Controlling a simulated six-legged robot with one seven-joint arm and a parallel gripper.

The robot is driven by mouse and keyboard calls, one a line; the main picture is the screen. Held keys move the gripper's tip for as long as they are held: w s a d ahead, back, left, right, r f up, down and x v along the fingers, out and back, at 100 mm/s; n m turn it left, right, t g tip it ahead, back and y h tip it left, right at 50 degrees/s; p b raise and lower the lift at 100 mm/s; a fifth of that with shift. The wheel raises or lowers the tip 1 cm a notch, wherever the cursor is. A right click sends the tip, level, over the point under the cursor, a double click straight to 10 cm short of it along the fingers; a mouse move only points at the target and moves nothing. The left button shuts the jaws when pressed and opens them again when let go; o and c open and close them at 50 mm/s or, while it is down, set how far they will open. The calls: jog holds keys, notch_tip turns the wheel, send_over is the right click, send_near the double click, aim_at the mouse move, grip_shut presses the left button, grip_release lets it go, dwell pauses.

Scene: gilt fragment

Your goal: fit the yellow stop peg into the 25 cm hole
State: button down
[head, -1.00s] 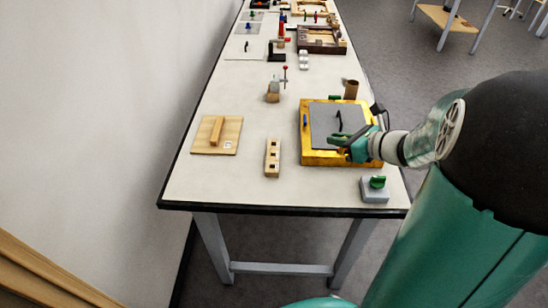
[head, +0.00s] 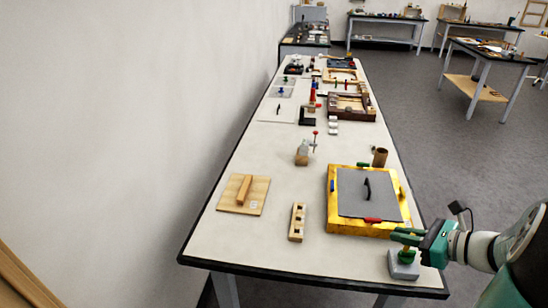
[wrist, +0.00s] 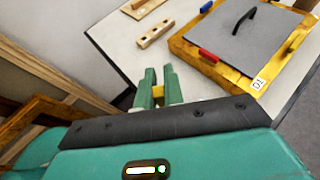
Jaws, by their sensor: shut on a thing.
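My gripper (head: 402,236) is at the front right corner of the table, above a small grey block with a green knob (head: 404,268). In the wrist view its green fingers (wrist: 160,80) are shut on a small yellow piece, which looks like the yellow stop peg (wrist: 158,92). The peg is mostly hidden by the fingers. A wooden strip with several dark square holes (head: 297,222) lies left of the yellow box and also shows in the wrist view (wrist: 155,32). No 25 cm marking is readable, so I cannot tell which hole it is.
The yellow box (head: 350,229) has a grey lid (head: 360,207) with a black handle, and red (head: 373,220), blue (head: 332,186) and green (head: 363,164) pieces at its edges. A wooden plate with a bar (head: 232,205) is on the left. The table's front middle is clear.

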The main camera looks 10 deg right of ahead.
jog(key=w+a+f+m+t+h, duration=0.1)
jog(key=w+a, duration=0.4)
jog(key=w, duration=0.2)
jog(key=w+a+f+m+h, duration=0.1)
jog(key=w+a, duration=0.3)
jog(key=w, duration=0.3)
jog(key=w+a+f, duration=0.1)
jog(key=a, duration=0.2)
jog(key=w+a+f+m+h, duration=0.1)
jog(key=a+f, duration=0.1)
jog(key=a, duration=0.1)
jog(key=w+a+f+m+t, duration=0.1)
jog(key=a, duration=0.3)
jog(key=shift+w+f+h, duration=0.2)
jog(key=shift+w+h, duration=0.15)
jog(key=shift+h, duration=0.05)
jog(key=shift+a+f, duration=0.25)
jog(key=shift+a, duration=0.2)
jog(key=shift+s, duration=0.1)
